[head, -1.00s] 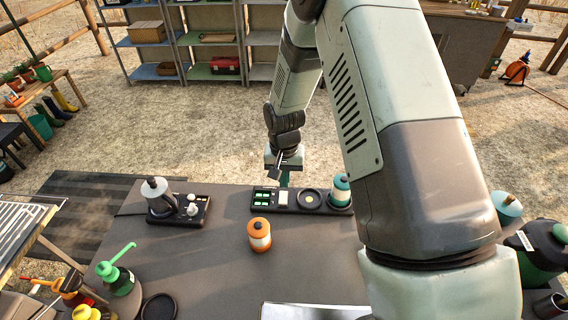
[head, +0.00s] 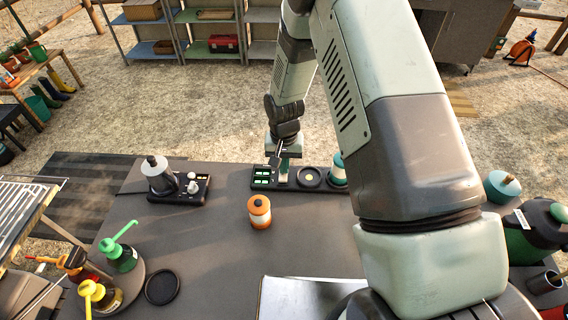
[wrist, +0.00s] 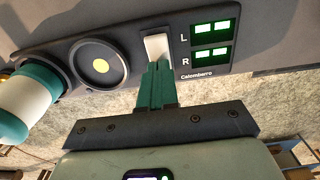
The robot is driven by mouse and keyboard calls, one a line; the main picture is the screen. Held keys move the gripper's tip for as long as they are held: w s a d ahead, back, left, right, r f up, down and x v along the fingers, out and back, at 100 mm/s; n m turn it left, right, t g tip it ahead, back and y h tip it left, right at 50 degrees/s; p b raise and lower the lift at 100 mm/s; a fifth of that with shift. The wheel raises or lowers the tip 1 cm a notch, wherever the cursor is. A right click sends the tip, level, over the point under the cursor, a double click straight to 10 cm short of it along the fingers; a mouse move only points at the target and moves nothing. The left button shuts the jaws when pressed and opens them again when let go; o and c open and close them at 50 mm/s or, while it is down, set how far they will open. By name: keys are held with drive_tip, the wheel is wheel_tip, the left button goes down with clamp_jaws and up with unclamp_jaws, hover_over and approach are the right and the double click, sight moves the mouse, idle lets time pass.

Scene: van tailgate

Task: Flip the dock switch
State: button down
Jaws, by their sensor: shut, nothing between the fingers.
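The dock (head: 297,183) is a black panel at the far edge of the table. It carries a white rocker switch (wrist: 156,46), a green display (wrist: 211,41) marked L and R, and a round pad (wrist: 99,64) with a yellow centre. A teal and white canister (wrist: 28,104) stands at the pad's other side. My gripper (wrist: 157,66) has its teal fingers shut together and empty. In the wrist view the fingertips overlap the lower end of the switch; I cannot tell whether they touch it.
An orange canister (head: 259,211) stands in front of the dock. Spray bottles (head: 120,256) stand on a round tray at the front left. The table's middle is mostly clear.

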sight(284, 179)
drive_tip(key=shift+s+f, duration=0.15)
drive_tip(key=shift+s+r, duration=0.25)
drive_tip(key=shift+s, duration=0.45)
wheel_tip(284, 179, up, 14)
drive_tip(key=s, duration=0.1)
drive_tip(key=shift+s, duration=0.2)
idle(0.4)
